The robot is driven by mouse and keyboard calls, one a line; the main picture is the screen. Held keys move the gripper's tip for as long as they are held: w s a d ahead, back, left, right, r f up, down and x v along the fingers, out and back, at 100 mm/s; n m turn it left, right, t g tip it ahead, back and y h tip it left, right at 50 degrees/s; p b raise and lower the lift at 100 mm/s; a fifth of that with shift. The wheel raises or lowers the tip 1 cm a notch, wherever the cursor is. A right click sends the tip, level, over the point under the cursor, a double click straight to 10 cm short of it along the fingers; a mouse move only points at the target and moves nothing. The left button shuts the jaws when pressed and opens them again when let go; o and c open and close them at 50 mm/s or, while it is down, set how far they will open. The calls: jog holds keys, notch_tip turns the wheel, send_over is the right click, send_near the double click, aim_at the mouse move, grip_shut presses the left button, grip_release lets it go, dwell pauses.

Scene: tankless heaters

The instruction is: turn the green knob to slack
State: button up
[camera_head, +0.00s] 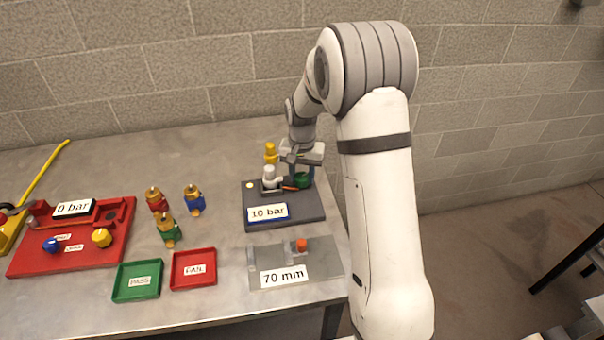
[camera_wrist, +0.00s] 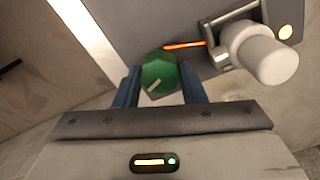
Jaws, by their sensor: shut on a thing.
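The green knob (camera_wrist: 158,76) has a pale pointer line on its face. In the wrist view it sits between the two blue fingers of my gripper (camera_wrist: 165,86), which is shut on it. In the head view the green knob (camera_head: 302,180) shows at the right side of a dark grey block (camera_head: 257,190) labelled "10 bar". My gripper (camera_head: 301,172) comes down on it from above and partly hides it. The pointer line slants from lower left to upper right in the wrist view. I cannot read any slack mark near it.
A white cylinder (camera_wrist: 268,58) and an orange strip (camera_wrist: 184,45) are close to the knob. A yellow-topped fitting (camera_head: 270,153) stands behind. A "70 mm" plate (camera_head: 325,262), green tray (camera_head: 122,294), red tray (camera_head: 207,278), several coloured valves and a red "0 bar" rig (camera_head: 95,262) are left and in front.

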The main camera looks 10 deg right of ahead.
jog(key=c, duration=0.4)
jog(key=shift+n, duration=0.3)
jog(key=n+b, duration=0.2)
jog(key=n, duration=0.3)
jog(key=shift+n, duration=0.3)
jog(key=n+b, duration=0.1)
jog(key=n, duration=0.4)
jog(key=shift+n+b, duration=0.3)
jog(key=shift+n, duration=0.1)
jog(key=o, duration=1)
